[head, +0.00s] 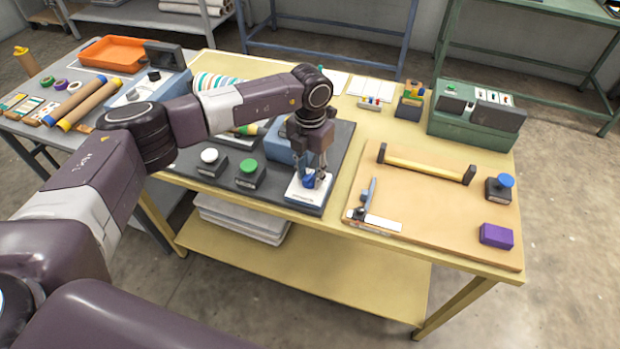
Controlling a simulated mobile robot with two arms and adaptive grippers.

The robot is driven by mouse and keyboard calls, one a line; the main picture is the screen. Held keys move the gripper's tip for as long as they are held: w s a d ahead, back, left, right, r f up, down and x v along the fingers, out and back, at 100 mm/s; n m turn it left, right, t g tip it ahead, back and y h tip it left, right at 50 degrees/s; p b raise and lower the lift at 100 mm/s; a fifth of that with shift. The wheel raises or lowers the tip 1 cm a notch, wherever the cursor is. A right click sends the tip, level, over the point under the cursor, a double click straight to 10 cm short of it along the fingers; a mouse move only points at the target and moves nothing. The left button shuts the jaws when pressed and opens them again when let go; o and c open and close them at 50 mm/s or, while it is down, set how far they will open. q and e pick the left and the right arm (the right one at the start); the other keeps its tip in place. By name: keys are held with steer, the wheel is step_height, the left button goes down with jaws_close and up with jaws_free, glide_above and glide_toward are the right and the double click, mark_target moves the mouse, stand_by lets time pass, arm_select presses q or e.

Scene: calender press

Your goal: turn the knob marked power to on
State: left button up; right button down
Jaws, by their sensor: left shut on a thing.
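A blue knob (309,181) sits on a small block with a white top plate (301,194), at the front right of the dark base board. Dark print on the plate is too small to read, so I cannot tell whether it is the power knob or which way it points. My left gripper (312,179) reaches down from above and is shut on the blue knob, its fingers hiding part of it. My right gripper is not in view.
Left of the knob stand a green button (249,167) and a white button (209,156) on dark blocks. A blue-grey housing (281,146) is close behind. Right, a tan board (440,210) carries a yellow bar, a blue-topped button (505,181) and a purple block (496,236).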

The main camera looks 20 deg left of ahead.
mark_target(310, 176)
arm_select(q)
steer(key=m+b, duration=0.4)
steer(key=shift+f+m, duration=0.2)
steer(key=shift+m, duration=0.1)
steer(key=shift+r+m+b, duration=0.2)
steer(key=shift+m+b, duration=1.3)
steer(key=shift+m, duration=0.5)
steer(key=o, duration=1.2)
steer(key=shift+c, duration=0.2)
steer(key=shift+r, duration=0.15)
step_height(310, 176, up, 12)
steer(key=shift+f, duration=0.2)
